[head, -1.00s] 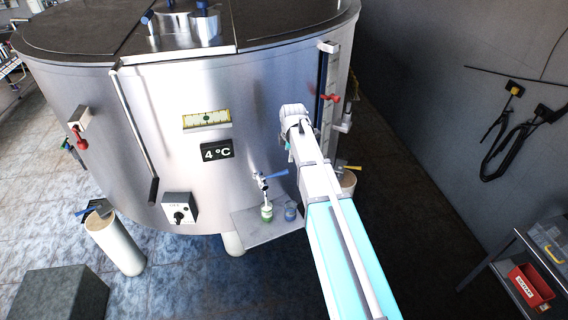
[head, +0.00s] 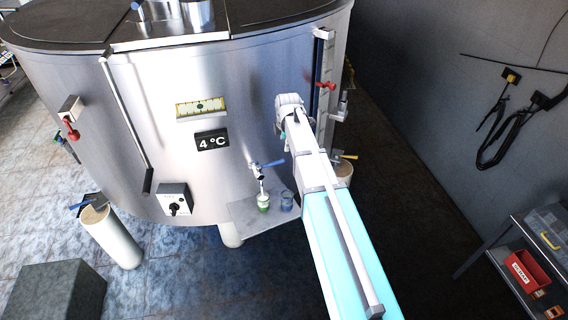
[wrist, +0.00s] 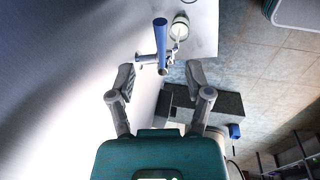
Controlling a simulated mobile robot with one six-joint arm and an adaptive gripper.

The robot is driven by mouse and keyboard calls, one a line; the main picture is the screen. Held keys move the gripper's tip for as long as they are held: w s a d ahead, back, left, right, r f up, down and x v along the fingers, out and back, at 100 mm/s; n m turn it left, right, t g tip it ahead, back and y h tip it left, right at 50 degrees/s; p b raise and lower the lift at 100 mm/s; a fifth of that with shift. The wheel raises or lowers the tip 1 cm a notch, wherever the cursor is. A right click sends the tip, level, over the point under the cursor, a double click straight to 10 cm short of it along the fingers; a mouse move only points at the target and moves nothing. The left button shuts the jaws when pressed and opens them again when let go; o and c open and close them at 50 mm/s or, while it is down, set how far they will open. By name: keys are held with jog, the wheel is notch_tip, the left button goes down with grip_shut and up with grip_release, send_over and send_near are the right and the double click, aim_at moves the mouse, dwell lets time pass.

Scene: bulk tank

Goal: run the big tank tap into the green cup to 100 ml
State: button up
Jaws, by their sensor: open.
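The big tank (head: 120,90) has a small tap (head: 256,168) low on its front, with a blue lever (head: 272,162) pointing right. The green cup (head: 263,202) stands upright under the tap on a small shelf (head: 243,214). A pale vertical strip joins spout and cup; I cannot tell spout from stream. In the wrist view the green cup (wrist: 180,28) looks whitish inside; its level is unreadable. My gripper (wrist: 161,80) is open and empty, its fingers either side of the view, with the blue lever (wrist: 161,45) ahead, apart from them. In the head view my arm hides the fingers.
A control box (head: 174,198) is left of the tap. A cart with a red bin (head: 527,270) stands far right.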

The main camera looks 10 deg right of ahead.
aim_at(284, 159)
jog(key=shift+w+f+b, duration=0.35)
jog(key=shift+f+b, duration=1.5)
jog(key=shift+f, duration=0.1)
jog(key=shift+w+f+b, duration=0.4)
jog(key=shift+f+b, duration=1.45)
jog(key=shift+f, duration=0.05)
jog(key=shift+w+f+b, duration=0.35)
jog(key=shift+f+b, duration=1.5)
jog(key=shift+f, duration=0.1)
grip_shut()
